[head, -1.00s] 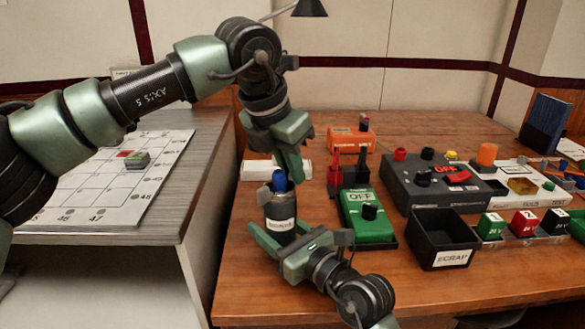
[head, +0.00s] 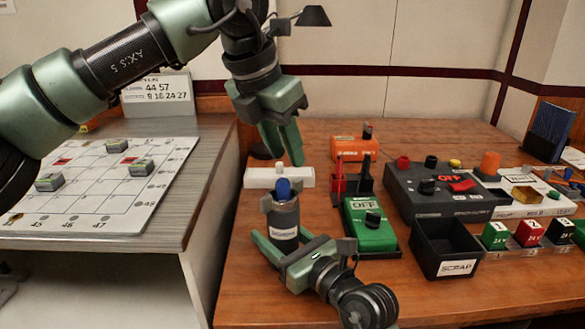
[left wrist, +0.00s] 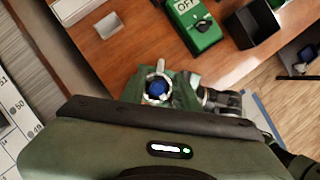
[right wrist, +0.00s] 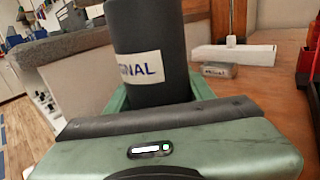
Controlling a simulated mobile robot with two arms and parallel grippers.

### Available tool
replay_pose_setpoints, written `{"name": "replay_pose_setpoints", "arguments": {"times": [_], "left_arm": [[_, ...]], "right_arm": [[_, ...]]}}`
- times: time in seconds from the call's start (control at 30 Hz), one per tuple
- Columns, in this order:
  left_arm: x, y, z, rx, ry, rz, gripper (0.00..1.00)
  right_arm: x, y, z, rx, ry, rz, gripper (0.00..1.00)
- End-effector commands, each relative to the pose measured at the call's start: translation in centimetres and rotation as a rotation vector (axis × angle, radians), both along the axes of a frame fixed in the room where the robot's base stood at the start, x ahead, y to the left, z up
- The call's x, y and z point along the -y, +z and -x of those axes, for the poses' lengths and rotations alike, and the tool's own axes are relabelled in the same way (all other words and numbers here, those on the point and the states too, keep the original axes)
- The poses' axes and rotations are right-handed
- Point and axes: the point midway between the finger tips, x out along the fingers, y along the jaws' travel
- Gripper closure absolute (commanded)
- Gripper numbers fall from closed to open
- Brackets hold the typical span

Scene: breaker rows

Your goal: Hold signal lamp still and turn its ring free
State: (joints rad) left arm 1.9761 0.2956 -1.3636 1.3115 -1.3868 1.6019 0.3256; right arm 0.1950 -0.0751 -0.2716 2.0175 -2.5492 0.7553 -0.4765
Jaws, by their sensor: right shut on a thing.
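The signal lamp (head: 284,229) is a dark upright cylinder with a white label and a blue dome on top. A grey ring (head: 267,206) sits around the dome's base; it also shows from above in the left wrist view (left wrist: 147,88). My right gripper (head: 284,247) is shut on the lamp's body, with a green finger on either side. The right wrist view shows the lamp (right wrist: 146,35) close up between the fingers. My left gripper (head: 284,150) points down, above and behind the lamp in the head view, apart from it. Its fingers look spread and empty.
A white block (head: 300,178) with a pale post stands behind the lamp. A green OFF unit (head: 368,231), a black SCRAP bin (head: 440,247) and a dark OFF box (head: 425,195) stand to the right. A grid board (head: 100,205) lies on the left bench.

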Motion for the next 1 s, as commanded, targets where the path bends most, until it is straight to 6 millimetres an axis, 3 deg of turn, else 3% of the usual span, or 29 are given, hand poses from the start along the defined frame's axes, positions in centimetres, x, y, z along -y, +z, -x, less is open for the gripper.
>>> {"name": "replay_pose_setpoints", "arguments": {"times": [0.1, 0.3, 0.93, 0.97, 1.0], "left_arm": [[-0.6, 2.2, 0.6, 0.003, 0.001, 0.002, 0.69], [-1.2, 4.2, 1.2, 0.001, 0.001, 0.000, 0.69], [-1.3, 4.6, 1.3, 0.000, 0.000, 0.000, 0.69], [-1.3, 4.6, 1.3, 0.000, 0.000, 0.000, 0.69], [-1.3, 4.6, 1.3, 0.000, 0.000, 0.000, 0.69]], "right_arm": [[0.0, 0.1, 0.0, 0.002, 0.000, -0.002, 1.00], [0.0, 0.2, 0.0, 0.002, 0.000, -0.002, 1.00], [0.0, 0.2, 0.0, 0.003, 0.000, -0.002, 1.00], [0.0, 0.2, 0.0, 0.003, 0.000, -0.002, 0.39], [0.0, 0.2, 0.0, 0.003, 0.000, -0.002, 0.28]]}}
